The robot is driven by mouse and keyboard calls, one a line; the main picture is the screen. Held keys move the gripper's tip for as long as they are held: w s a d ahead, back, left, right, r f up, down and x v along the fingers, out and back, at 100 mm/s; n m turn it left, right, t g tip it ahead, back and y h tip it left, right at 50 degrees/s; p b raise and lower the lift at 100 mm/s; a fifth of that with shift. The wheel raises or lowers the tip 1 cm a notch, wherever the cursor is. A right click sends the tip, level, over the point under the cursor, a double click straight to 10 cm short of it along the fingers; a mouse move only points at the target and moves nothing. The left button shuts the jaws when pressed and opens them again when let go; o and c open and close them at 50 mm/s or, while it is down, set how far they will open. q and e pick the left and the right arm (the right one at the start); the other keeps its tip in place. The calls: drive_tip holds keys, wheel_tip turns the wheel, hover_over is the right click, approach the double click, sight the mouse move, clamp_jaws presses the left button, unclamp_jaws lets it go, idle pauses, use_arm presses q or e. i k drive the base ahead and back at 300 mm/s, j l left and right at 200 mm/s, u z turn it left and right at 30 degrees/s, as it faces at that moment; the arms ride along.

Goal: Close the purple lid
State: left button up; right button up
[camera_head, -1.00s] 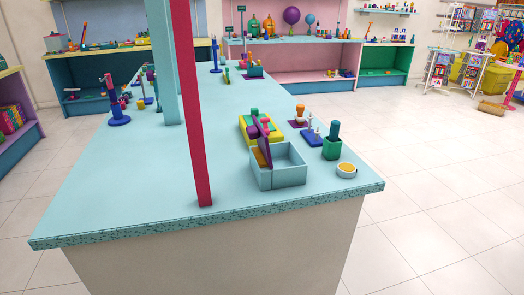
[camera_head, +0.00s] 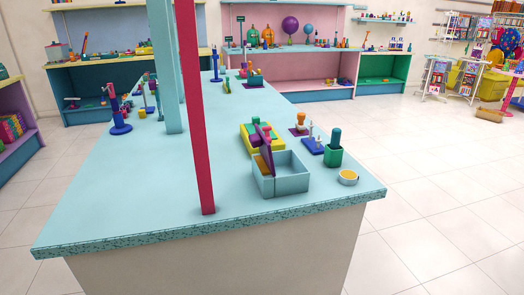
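The purple lid (camera_head: 262,144) stands raised and tilted at the left side of a light blue open box (camera_head: 284,182) on the counter. Something orange-yellow shows at the box's left end, below the lid. Neither of my grippers shows in the head view.
The box stands on a light blue counter (camera_head: 150,205) near its right edge. A yellow block (camera_head: 248,140), a green cup (camera_head: 333,156), a blue stand (camera_head: 312,146) and a small round dish (camera_head: 348,177) are close by. A red post (camera_head: 193,110) rises left of the box.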

sight(258, 139)
drive_tip(key=k+j+z, duration=0.65)
drive_tip(key=k+j, duration=0.1)
